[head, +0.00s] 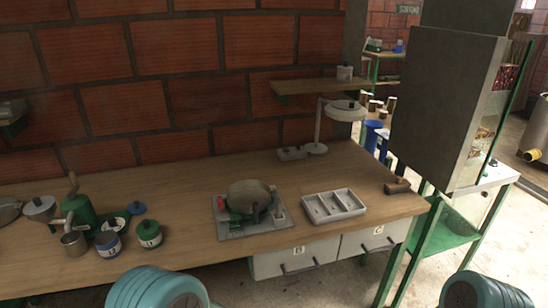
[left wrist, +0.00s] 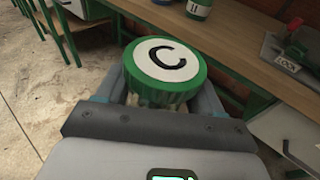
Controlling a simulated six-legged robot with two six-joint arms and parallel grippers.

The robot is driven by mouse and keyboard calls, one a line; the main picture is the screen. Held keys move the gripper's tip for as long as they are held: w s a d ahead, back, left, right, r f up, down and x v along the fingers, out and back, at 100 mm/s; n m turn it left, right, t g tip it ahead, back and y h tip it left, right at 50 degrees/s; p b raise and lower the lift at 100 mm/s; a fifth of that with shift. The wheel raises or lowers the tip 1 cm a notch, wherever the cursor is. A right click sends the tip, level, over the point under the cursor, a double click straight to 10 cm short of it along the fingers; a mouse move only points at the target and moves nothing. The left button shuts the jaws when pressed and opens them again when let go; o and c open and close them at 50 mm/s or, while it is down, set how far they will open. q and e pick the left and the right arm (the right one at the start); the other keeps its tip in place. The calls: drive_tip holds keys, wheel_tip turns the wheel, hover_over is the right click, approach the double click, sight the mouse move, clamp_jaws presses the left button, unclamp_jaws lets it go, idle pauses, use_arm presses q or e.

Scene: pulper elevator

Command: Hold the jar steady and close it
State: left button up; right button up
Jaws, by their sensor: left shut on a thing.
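In the left wrist view my left gripper (left wrist: 165,85) is shut around a round green ribbed lid (left wrist: 163,66) with a black C on its white top. A pale surface shows just below it between the jaws; I cannot tell how the lid sits on it. In the head view a green jar (head: 148,235) and a blue jar (head: 108,244), both with white labels, stand on the wooden bench. A small blue lid (head: 138,209) lies behind them. Neither gripper shows in the head view, and my right gripper is out of sight.
On the wooden bench (head: 180,250) are a green grinder (head: 82,214), a metal cup (head: 75,243), a machine on a grey plate (head: 250,207), and a grey divided tray (head: 333,206). A dark grey cabinet (head: 440,100) stands right. The front bench edge is clear beside the jars.

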use_arm(q)
drive_tip(key=w+d+r+m+t+h, duration=0.1)
drive_tip(key=w+d+m+t+h, duration=0.1)
drive_tip(key=d+m+h, duration=0.4)
drive_tip(key=w+d+r+m+t+h, duration=0.1)
drive_tip(key=d+m+t+h, duration=0.2)
drive_tip(key=d+m+h, duration=0.3)
drive_tip(key=d+h, duration=0.3)
drive_tip(key=d, duration=0.2)
drive_tip(key=shift+w+d+m+t+h, duration=0.3)
drive_tip(key=shift+w+d+m, duration=0.05)
drive_tip(key=shift+d+m, duration=0.05)
